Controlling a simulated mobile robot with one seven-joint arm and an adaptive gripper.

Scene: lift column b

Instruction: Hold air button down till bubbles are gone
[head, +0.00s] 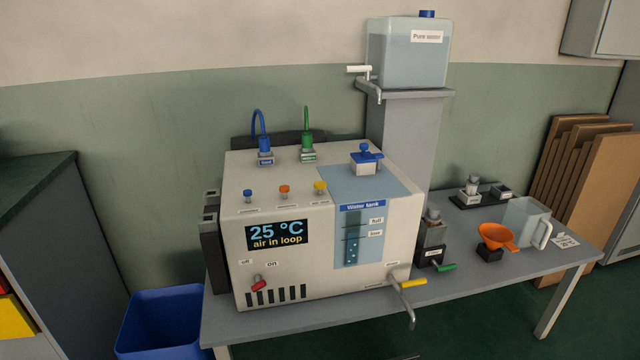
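A white machine (300,222) stands on a grey table. Its display (277,235) reads "25 °C" and "air in loop". Three push buttons stand on its top front edge: a blue one (248,195), an orange one (284,191) and a yellow one (320,187). Their labels are too small to read, so I cannot tell which is the air button. The water tank window (362,235) shows light bubbles in its dark sight strip (352,247). A red-tipped switch (259,284) sits below the "off" and "on" labels. My gripper is not in view.
Blue and green hose connectors (265,156) and a blue cap (366,158) rise from the machine's top. A yellow-handled drain tap (410,283) juts from its right front. A pure water tank (408,52), orange funnel (495,236) and clear jug (522,220) stand to the right.

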